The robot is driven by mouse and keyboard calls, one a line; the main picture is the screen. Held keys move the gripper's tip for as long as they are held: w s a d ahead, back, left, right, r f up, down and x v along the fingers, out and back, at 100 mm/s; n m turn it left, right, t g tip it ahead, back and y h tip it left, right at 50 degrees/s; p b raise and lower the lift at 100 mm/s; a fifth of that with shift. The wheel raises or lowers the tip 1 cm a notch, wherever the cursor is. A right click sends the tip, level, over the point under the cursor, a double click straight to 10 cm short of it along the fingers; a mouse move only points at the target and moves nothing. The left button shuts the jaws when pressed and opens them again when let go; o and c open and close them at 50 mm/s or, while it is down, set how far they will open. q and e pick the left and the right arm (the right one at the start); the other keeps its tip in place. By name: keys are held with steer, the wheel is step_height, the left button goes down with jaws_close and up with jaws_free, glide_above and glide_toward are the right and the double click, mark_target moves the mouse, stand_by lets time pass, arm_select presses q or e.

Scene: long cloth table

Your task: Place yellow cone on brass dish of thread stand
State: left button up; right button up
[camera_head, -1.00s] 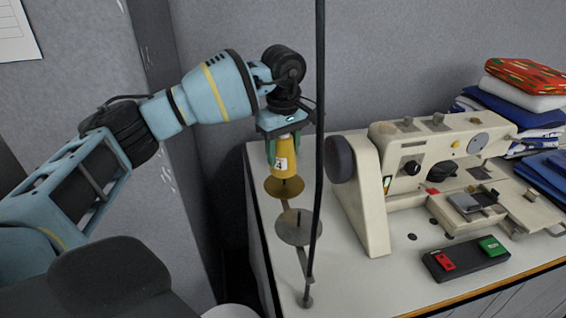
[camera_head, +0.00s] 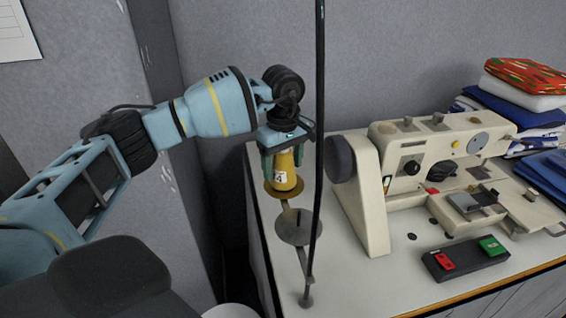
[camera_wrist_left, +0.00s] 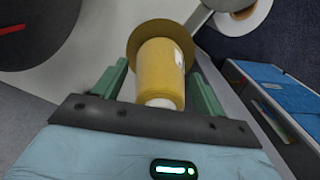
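The yellow cone (camera_head: 286,172), with a white label, stands upright on the brass dish (camera_head: 270,192) of the thread stand. My left gripper (camera_head: 283,168) is above it, with its green fingers open on either side of the cone. In the left wrist view the cone (camera_wrist_left: 160,70) rests against the brass dish (camera_wrist_left: 134,42), and gaps show between it and both fingers (camera_wrist_left: 160,90). The stand's lower grey dish (camera_head: 298,228) is empty, with a short pin. My right gripper is not in view.
The stand's tall dark pole (camera_head: 319,120) rises close to the right of my left gripper. A cream sewing machine (camera_head: 400,180) stands to the right, with a red and green switch box (camera_head: 465,259) in front. Folded cloth (camera_head: 515,105) is piled at the back right.

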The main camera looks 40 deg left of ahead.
arm_select(q)
step_height(320, 180, up, 12)
steer(key=shift+r, duration=0.1)
stand_by(0.6)
